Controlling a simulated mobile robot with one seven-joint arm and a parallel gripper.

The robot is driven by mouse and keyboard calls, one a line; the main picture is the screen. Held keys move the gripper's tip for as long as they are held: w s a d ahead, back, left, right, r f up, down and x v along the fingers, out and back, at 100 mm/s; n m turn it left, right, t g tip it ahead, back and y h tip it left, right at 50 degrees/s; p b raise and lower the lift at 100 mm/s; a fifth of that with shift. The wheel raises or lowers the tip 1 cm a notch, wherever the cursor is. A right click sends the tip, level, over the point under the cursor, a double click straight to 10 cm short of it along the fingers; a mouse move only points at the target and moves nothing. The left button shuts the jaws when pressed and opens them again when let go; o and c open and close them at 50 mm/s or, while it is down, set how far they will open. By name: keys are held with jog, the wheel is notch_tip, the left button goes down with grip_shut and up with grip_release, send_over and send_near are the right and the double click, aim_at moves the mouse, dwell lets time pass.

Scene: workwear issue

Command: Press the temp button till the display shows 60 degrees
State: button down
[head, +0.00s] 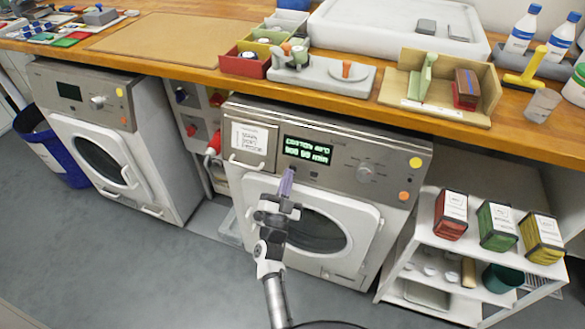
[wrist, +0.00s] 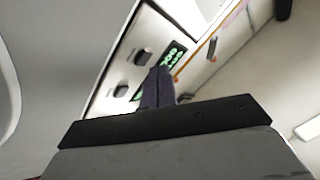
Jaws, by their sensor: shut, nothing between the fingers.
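The washing machine on the right (head: 310,215) has a lit green display (head: 307,151). Its top line seems to read COTTON 40°C; the line below is hard to read. The display also shows in the wrist view (wrist: 172,54), partly hidden by my fingers. Two dark buttons sit beside it there, an upper one (wrist: 143,56) and a lower one (wrist: 121,90); I cannot read which is temp. My gripper (head: 287,181) is shut and empty, its purple fingertips just below the display's left part. The tips (wrist: 157,85) show near the buttons; I cannot tell if they touch.
A round knob (head: 366,174) and yellow and orange round buttons are right of the display. A detergent drawer (head: 249,143) is at its left. The wooden counter (head: 205,75) overhangs above with bins and bottles. A white shelf (head: 425,235) with boxes stands at right. The floor in front is clear.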

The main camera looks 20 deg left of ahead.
jog(key=shift+s+r+p, duration=0.25)
jog(key=shift+s+p, duration=0.15)
jog(key=shift+s, duration=0.4)
jog(key=shift+s+r+p, duration=0.25)
jog(key=shift+s+p, duration=0.1)
jog(key=shift+s, duration=0.45)
jog(key=shift+s+r+p, duration=0.25)
jog(key=shift+s+p, duration=0.15)
jog(key=shift+s, duration=0.4)
dwell(1.8)
